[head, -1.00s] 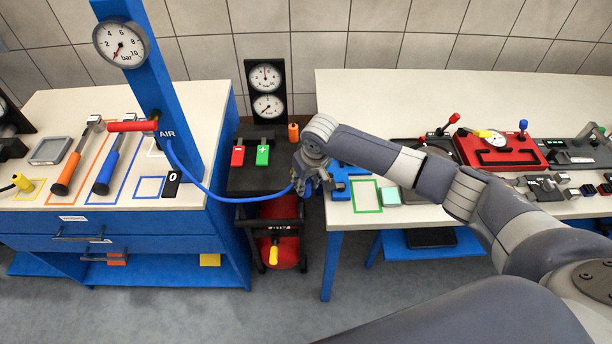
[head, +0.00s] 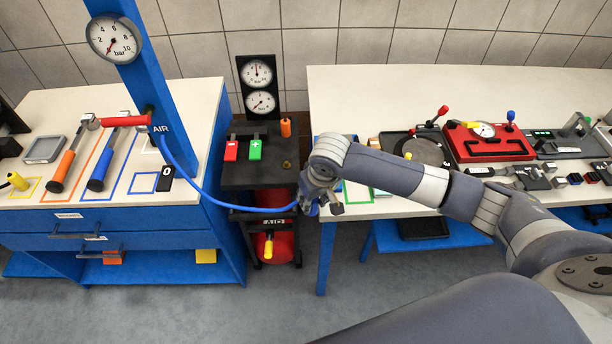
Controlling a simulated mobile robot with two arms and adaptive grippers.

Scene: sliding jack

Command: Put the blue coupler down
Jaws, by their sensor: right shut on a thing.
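My right gripper (head: 322,203) is at the front left corner of the right bench, its fingers mostly hidden behind its own wrist. The blue hose (head: 222,201) runs from the blue AIR post (head: 150,85) in a sagging curve to this gripper. The gripper is shut on the blue coupler (head: 306,206) at the hose's end; only a little blue shows beside the fingers. I cannot tell whether the coupler touches the bench. My left gripper is not in view.
The right bench (head: 400,90) has a green outlined square (head: 374,208) just right of the gripper. A dark stand with red and green switches (head: 254,149) is to the left, above a red compressor tank (head: 276,244). The left cabinet (head: 60,105) carries hammers and coloured outlines.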

